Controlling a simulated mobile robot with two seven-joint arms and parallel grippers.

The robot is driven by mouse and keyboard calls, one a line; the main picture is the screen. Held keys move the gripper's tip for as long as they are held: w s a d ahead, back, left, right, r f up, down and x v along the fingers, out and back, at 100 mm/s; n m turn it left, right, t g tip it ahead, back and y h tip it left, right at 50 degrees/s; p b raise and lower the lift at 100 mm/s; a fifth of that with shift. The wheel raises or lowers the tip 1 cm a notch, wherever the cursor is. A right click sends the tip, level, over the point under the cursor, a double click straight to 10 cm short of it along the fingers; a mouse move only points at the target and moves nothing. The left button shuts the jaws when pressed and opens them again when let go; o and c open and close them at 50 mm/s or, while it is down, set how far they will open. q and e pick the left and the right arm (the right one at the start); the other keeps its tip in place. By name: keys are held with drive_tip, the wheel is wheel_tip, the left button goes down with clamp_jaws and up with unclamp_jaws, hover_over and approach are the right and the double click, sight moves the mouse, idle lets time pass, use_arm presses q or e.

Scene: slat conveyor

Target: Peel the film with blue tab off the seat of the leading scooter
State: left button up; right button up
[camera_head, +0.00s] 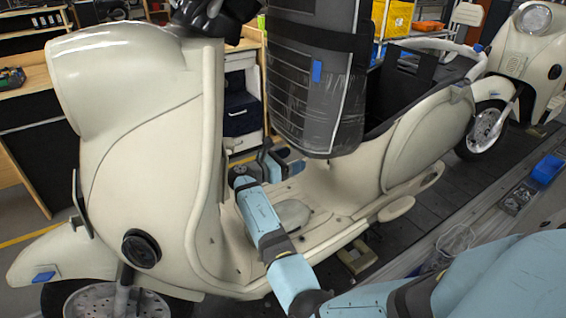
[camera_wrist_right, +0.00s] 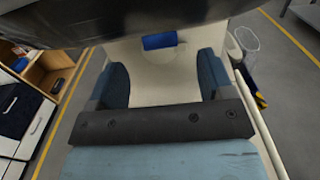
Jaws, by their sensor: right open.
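The near cream scooter (camera_head: 130,170) stands on the conveyor. A dark seat (camera_head: 310,40) stands tipped up over its footboard, covered in glossy film. My right gripper (camera_head: 278,158) is open and empty, low between the front shield and the seat, apart from the seat's lower end. In the right wrist view both fingers (camera_wrist_right: 162,82) are spread over a cream surface. A blue tab (camera_wrist_right: 160,41) shows beyond them; I cannot tell which one it is. My left gripper is out of view.
An open dark bay (camera_head: 410,72) lies behind the seat. A second cream scooter (camera_head: 535,45) stands at the back right. Other blue tabs sit on the front fender (camera_head: 43,277) and rear body (camera_head: 458,88). Wooden benches (camera_head: 30,75) stand at the left.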

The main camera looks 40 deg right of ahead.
sight(307, 154)
drive_tip(key=shift+s+d, duration=0.15)
drive_tip(key=shift+d, duration=1)
drive_tip(key=shift+s+d, duration=0.1)
drive_tip(key=shift+d, duration=1)
drive_tip(key=c, duration=1)
